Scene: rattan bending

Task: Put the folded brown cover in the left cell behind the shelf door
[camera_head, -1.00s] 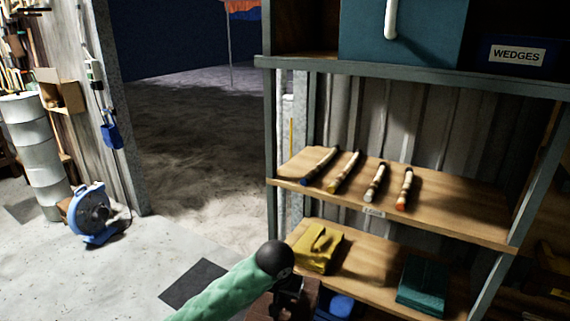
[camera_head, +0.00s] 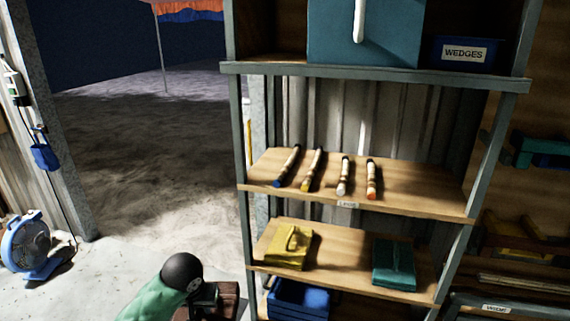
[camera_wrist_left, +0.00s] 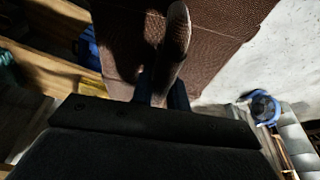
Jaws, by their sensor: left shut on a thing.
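The folded brown cover (camera_head: 228,296) is at the bottom of the head view, partly cut off by the frame edge. My left gripper (camera_head: 206,296) is shut on it, in front of the shelf's lower left side. In the left wrist view the textured brown cover (camera_wrist_left: 222,35) fills the upper middle, with the gripper fingers (camera_wrist_left: 160,88) at its near part. The teal shelf door (camera_head: 328,32) with a white upright handle (camera_head: 359,20) is at the top of the shelf. The cell behind the door is hidden. My right gripper is not seen.
A blue bin marked WEDGES (camera_head: 462,54) stands right of the door. Several sticks lie on the middle board (camera_head: 430,200). A yellow folded item (camera_head: 289,247) and a teal one (camera_head: 394,265) lie below, above a blue crate (camera_head: 299,298). A blue fan (camera_head: 27,245) stands left.

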